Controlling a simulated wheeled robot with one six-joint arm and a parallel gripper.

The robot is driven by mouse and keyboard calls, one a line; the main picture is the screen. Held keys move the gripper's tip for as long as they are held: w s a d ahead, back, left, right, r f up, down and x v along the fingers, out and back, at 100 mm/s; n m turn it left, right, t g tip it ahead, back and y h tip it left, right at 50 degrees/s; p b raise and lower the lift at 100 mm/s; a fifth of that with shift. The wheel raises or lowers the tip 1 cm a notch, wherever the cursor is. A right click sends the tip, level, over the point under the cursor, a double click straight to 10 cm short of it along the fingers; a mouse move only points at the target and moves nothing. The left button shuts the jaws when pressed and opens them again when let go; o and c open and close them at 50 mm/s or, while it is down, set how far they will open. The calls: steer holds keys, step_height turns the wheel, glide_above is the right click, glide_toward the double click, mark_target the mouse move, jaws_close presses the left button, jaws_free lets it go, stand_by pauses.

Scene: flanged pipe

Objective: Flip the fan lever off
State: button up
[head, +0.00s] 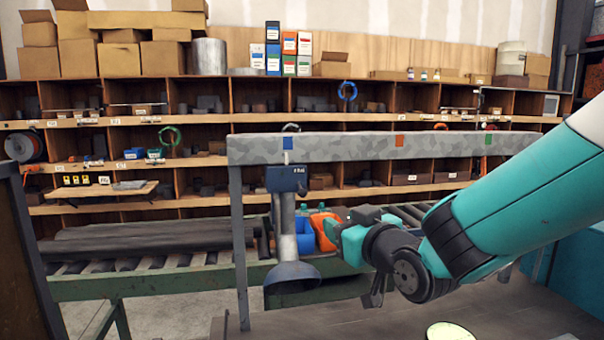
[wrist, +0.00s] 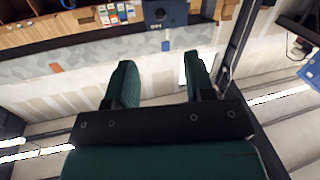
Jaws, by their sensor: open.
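A dark blue box (head: 286,179) with small white lettering hangs under the grey beam, above a grey pipe with a flared end (head: 291,274). A small pale upright piece (head: 287,157) stands on the box's top, below a blue square; I cannot tell for sure that it is the fan lever. In the wrist view the box (wrist: 165,13) is at the top edge, and the pale piece (wrist: 166,34) points toward my gripper (wrist: 158,60). My gripper is open, with nothing between its two dark green fingers. In the head view the fingertips cannot be made out.
The grey mottled beam (head: 350,147) crosses above, with blue, red and green squares. A roller conveyor (head: 150,277) runs behind. Shelves line the wall.

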mark_target(304, 193)
steer(key=shift+t, duration=0.3)
steer(key=p+x, duration=0.2)
steer(key=x, duration=0.3)
steer(key=p+x, duration=0.3)
steer(key=x, duration=0.3)
steer(key=r+p+x, duration=0.1)
steer(key=p+x, duration=0.2)
steer(key=x, duration=0.3)
steer(key=shift+s+a+r, duration=0.1)
steer(key=shift+a, duration=0.05)
steer(key=shift+w+a+p, duration=0.25)
steer(key=shift+w+p, duration=0.05)
steer(key=shift+w, duration=0.1)
jaws_close()
